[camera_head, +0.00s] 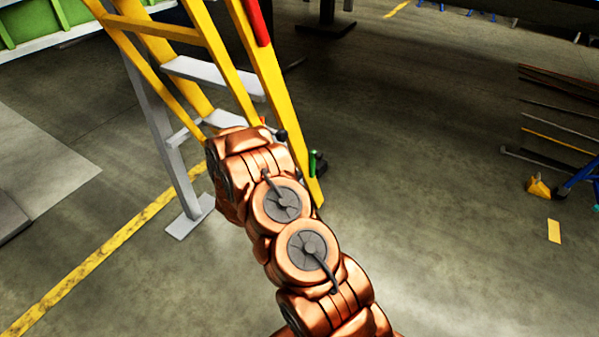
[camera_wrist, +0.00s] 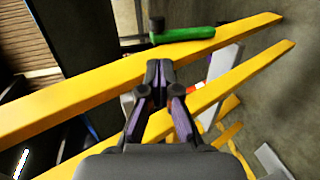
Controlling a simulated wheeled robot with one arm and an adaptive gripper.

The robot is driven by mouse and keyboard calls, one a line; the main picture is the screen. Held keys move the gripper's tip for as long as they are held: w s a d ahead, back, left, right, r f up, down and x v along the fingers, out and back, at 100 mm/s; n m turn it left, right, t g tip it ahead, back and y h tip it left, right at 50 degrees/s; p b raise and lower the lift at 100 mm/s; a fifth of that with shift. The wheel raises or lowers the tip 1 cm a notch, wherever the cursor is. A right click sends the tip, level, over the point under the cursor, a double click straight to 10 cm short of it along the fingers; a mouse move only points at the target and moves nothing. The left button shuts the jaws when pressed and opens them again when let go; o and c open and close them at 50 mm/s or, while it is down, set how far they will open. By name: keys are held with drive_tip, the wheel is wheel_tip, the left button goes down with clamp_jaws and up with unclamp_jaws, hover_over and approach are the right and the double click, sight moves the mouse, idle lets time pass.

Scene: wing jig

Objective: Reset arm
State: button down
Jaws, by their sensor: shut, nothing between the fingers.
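My copper-coloured arm (camera_head: 300,240) reaches up from the bottom of the head view toward a yellow ladder (camera_head: 273,88). My gripper (camera_wrist: 159,64) shows in the wrist view with its dark fingers together and nothing between them. Its tips lie over the ladder's yellow rail (camera_wrist: 100,88) in the picture; I cannot tell whether they touch. A green-handled tool (camera_wrist: 185,34) with a dark head lies along the far rail, just beyond the fingertips. It also shows in the head view as a small green and black piece (camera_head: 316,163) beside my arm. The gripper itself is hidden behind my arm there.
The ladder's white steps (camera_head: 214,77) and grey foot (camera_head: 190,218) stand left of my arm. A red piece (camera_head: 256,22) is on its upper rail. Open grey floor (camera_head: 430,200) lies to the right, with rods (camera_head: 560,115) and a blue stand (camera_head: 580,180) farther right.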

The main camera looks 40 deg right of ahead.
drive_tip(key=shift+s+a, duration=0.1)
drive_tip(key=shift+a, duration=0.1)
